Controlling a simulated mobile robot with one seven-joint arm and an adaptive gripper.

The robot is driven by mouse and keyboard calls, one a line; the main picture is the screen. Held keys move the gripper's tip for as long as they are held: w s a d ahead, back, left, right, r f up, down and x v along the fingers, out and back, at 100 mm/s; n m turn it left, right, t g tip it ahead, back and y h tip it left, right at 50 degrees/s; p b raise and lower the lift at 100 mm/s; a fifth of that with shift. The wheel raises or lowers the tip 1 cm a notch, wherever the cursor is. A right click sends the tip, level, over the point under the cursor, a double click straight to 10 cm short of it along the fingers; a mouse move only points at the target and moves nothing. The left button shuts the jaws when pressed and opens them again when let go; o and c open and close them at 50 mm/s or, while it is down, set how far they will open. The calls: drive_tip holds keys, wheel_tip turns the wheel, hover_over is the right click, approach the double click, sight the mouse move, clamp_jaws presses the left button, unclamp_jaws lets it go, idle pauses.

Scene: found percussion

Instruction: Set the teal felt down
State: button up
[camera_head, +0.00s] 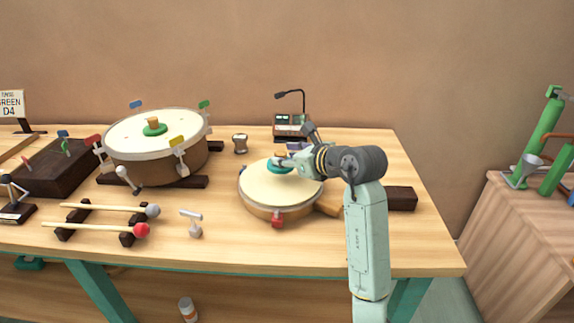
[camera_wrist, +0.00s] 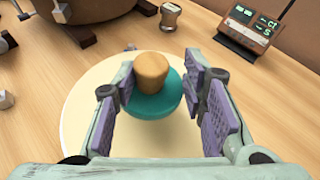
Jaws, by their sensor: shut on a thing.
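The teal felt (camera_wrist: 155,105) is a round teal disc with a tan wooden knob on top. In the head view the teal felt (camera_head: 277,169) is over the pale head of the small drum (camera_head: 265,192). My gripper (camera_head: 283,160) is shut on the felt's knob. In the wrist view the knob stands between the purple finger pads of my gripper (camera_wrist: 160,80). The felt's underside is hidden, so I cannot tell whether it touches the drumhead.
A large drum (camera_head: 137,122) with a green felt (camera_head: 154,130) stands to the left. Mallets (camera_head: 105,208) lie on dark rests at the front left. A metal cup (camera_head: 240,143) and a tuner (camera_head: 291,126) are behind the small drum.

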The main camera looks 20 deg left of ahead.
sight(291, 168)
drive_tip(key=shift+f+p, duration=0.35)
drive_tip(key=shift+f, duration=1.4)
drive_tip(key=shift+f, duration=0.1)
drive_tip(key=shift+f, duration=0.15)
drive_tip(key=o, duration=1.2)
drive_tip(key=shift+c, duration=0.2)
drive_tip(key=shift+r, duration=0.4)
drive_tip(key=b+v, duration=0.2)
drive_tip(key=v, duration=1)
drive_tip(key=shift+f, duration=0.2)
drive_tip(key=shift+s, duration=0.1)
